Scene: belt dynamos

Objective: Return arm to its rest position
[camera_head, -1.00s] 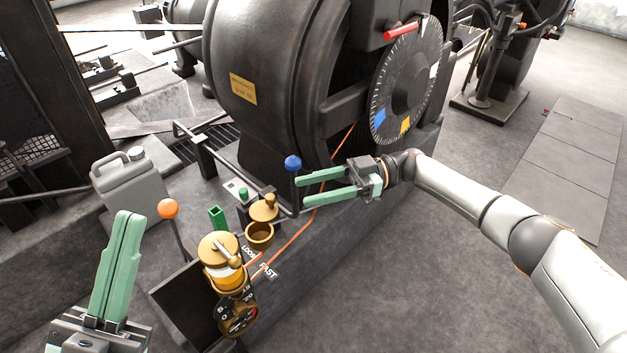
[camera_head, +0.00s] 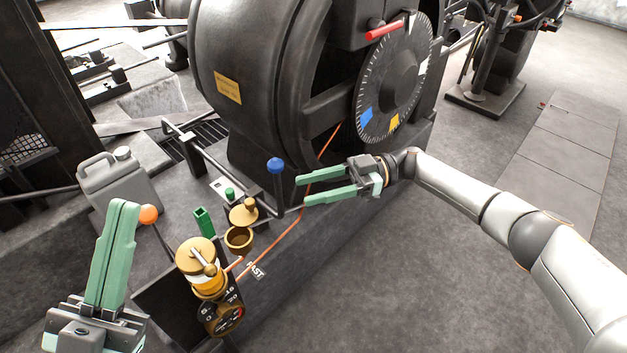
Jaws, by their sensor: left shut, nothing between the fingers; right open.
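My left gripper (camera_head: 122,207) stands upright at the lower left, its green fingers pressed together with nothing between them. It is left of the orange-knobbed lever (camera_head: 148,215) in the picture. My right gripper (camera_head: 303,189) is open and empty, its two green fingers pointing left. Its tips are just right of the blue-knobbed lever (camera_head: 275,166), with a small gap in the picture. My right arm reaches in from the lower right.
A large black dynamo (camera_head: 250,60) with a graduated disc (camera_head: 395,85) and red handle (camera_head: 384,30) stands behind. A brass oiler (camera_head: 200,265), brass cup (camera_head: 239,238) and green square tube (camera_head: 203,222) stand between the grippers. A grey canister (camera_head: 118,180) is at left.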

